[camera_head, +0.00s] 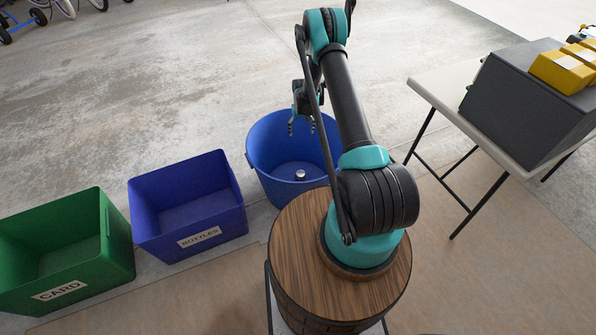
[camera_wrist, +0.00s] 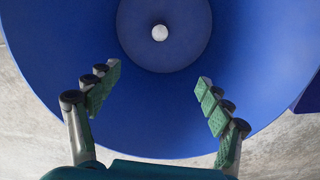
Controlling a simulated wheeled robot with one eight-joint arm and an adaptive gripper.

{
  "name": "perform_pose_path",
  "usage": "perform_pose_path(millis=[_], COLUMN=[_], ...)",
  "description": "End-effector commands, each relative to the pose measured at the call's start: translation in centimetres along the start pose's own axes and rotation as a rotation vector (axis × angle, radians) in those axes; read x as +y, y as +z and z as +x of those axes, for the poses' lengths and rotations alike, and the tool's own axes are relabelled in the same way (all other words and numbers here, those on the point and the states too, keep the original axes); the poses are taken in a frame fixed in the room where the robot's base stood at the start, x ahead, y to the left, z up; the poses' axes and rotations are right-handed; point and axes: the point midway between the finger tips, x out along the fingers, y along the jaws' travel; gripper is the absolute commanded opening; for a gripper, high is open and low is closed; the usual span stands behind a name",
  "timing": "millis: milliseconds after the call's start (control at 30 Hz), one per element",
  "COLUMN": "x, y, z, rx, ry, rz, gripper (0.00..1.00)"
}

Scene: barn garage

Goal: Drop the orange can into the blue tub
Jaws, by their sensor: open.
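The round blue tub (camera_head: 264,150) stands on the floor just behind the wooden barrel top. A small can-like thing (camera_head: 300,174) with a pale top stands on the tub's bottom; its side looks dark, and I cannot make out orange on it. In the wrist view its round pale top (camera_wrist: 160,32) shows on the bottom of the blue tub (camera_wrist: 160,135). My gripper (camera_head: 301,127) is above the tub, pointing down. Its green-padded fingers (camera_wrist: 159,78) are spread wide with nothing between them. No other can shows.
A blue "BOTTLES" bin (camera_head: 190,215) and a green "CARD" bin (camera_head: 70,255) stand left of the tub. A table (camera_head: 440,88) with a dark grey box (camera_head: 525,100) and yellow things is at the right. Open concrete floor lies behind.

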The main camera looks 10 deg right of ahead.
Motion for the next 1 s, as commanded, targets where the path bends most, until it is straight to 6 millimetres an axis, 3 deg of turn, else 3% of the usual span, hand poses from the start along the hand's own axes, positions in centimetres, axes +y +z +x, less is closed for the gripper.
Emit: perform_pose_path(millis=[533,733,1000], x=[0.0,0.0,0.0], y=[0.0,0.0,0.0], z=[-9.5,-11.1,-11.3], rx=[0.0,0.0,0.0], ry=[0.0,0.0,0.0], rz=[0.0,0.0,0.0], gripper=[0.79,0.79,0.79])
